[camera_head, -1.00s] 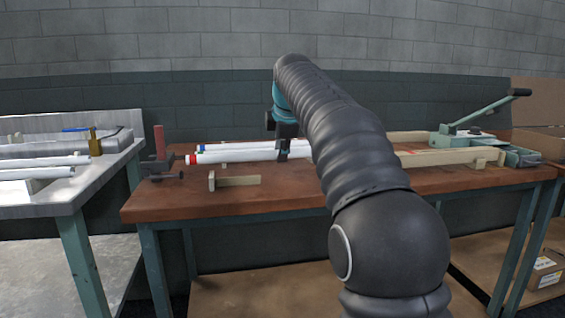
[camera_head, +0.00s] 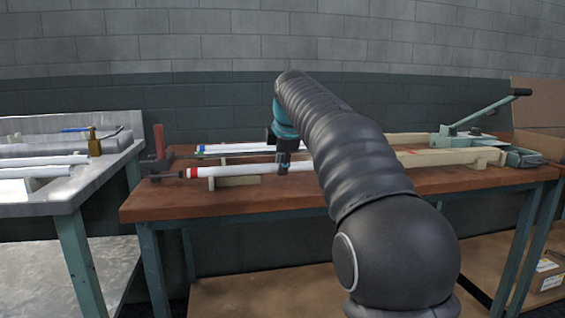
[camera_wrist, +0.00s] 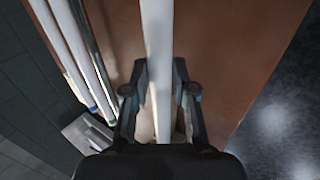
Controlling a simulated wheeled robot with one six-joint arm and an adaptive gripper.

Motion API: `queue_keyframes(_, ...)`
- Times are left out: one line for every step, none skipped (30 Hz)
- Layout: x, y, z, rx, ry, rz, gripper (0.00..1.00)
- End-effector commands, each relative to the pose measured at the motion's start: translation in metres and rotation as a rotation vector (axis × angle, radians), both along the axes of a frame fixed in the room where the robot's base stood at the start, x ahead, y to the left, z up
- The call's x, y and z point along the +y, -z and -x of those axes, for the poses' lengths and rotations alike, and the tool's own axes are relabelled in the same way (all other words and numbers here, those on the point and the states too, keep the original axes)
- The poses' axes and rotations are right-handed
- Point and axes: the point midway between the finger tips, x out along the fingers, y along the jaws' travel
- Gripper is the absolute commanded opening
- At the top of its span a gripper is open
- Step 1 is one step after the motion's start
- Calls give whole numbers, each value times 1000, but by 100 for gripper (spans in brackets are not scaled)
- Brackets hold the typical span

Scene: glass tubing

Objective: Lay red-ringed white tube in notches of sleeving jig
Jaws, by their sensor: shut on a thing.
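The white tube with red rings (camera_head: 238,171) lies roughly level across the near left part of the brown bench, its ringed end to the left. My gripper (camera_head: 283,166) is shut on it, right of the rings; the wrist view shows the tube (camera_wrist: 158,35) between the two fingers (camera_wrist: 160,80). A pale wooden support (camera_head: 238,182) with a short upright is under the ringed end, probably part of the sleeving jig. I cannot tell whether the tube touches its notch. My arm hides the tube's right part.
White tubes with blue and green ends (camera_head: 225,147) lie behind; they also show in the wrist view (camera_wrist: 72,50). A red-handled clamp (camera_head: 158,142) stands at left, with a dark rod near the ringed end. Wooden rails (camera_head: 450,157) and a green lever tool (camera_head: 480,115) are at right.

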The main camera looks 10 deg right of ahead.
Motion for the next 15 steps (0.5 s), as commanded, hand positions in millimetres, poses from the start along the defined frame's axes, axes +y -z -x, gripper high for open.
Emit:
queue_keyframes(0,-1,0,-1,0,0,0)
queue_keyframes(0,-1,0,0,0,0,31)
queue_keyframes(0,-1,0,0,0,0,41)
queue_keyframes(0,-1,0,0,0,0,48)
queue_keyframes(0,-1,0,0,0,0,51)
queue_keyframes(0,-1,0,0,0,0,51)
queue_keyframes(0,-1,0,0,0,0,51)
queue_keyframes(0,-1,0,0,0,0,51)
queue_keyframes(0,0,0,0,0,0,51)
queue_keyframes(0,0,0,0,0,0,51)
queue_keyframes(0,-1,0,0,0,0,51)
queue_keyframes(0,-1,0,0,0,0,51)
queue_keyframes(0,-1,0,0,0,0,51)
queue_keyframes(0,-2,0,0,0,0,51)
queue_keyframes(0,-4,0,-1,0,0,51)
